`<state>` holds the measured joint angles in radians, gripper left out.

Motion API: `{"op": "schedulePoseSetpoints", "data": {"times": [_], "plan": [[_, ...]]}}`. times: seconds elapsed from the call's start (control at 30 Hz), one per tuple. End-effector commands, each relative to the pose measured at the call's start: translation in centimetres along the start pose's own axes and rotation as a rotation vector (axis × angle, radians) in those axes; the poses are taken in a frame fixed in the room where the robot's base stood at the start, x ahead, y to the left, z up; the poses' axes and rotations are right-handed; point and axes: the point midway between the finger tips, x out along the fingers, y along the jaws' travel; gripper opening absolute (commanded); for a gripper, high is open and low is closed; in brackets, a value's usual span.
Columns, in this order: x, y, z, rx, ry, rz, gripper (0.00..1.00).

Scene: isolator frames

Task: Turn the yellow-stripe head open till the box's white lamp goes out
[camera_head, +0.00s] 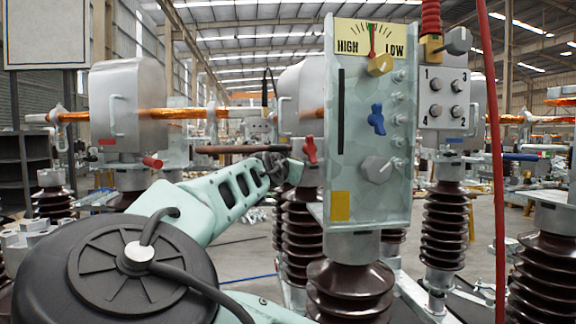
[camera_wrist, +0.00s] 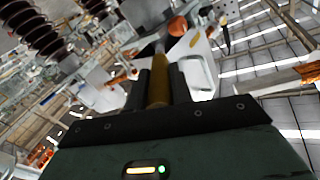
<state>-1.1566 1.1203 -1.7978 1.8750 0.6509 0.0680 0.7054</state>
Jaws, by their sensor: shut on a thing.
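My gripper (camera_head: 284,168) reaches in from the lower left in the head view, its jaws largely hidden beside the panel. In the wrist view, its two dark fingers (camera_wrist: 160,74) are shut on a yellow-brown handle (camera_wrist: 158,92). A pale housing (camera_wrist: 199,72) beyond the fingers bears a short yellow stripe (camera_wrist: 195,41). In the head view, a grey rounded head (camera_head: 298,92) stands behind the panel, its right part hidden; no stripe is visible on it there. A grey box (camera_head: 434,117) has round knobs numbered 1 to 4. I cannot make out a lit white lamp.
The tall panel (camera_head: 353,185) with HIGH/LOW dial, yellow and blue knobs stands close right of my gripper. A red lever (camera_head: 310,150) is nearby. Another head (camera_head: 125,92) with a red stripe stands left. A red cable (camera_head: 495,160) hangs right. Brown ribbed insulators (camera_head: 443,225) stand below.

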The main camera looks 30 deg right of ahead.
Motion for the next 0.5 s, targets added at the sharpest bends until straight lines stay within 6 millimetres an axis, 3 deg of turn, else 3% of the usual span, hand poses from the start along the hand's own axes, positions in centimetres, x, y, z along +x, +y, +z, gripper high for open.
{"op": "schedulePoseSetpoints", "data": {"times": [0.07,0.1,0.17,0.5], "plan": [[0.03,0.05,-0.15,0.000,0.003,0.001,0.00],[0.02,0.05,-0.14,0.000,0.003,0.001,0.30],[0.02,0.04,-0.11,0.000,0.003,0.001,0.43],[-0.36,-0.02,0.10,-0.001,0.000,0.000,0.43]]}}
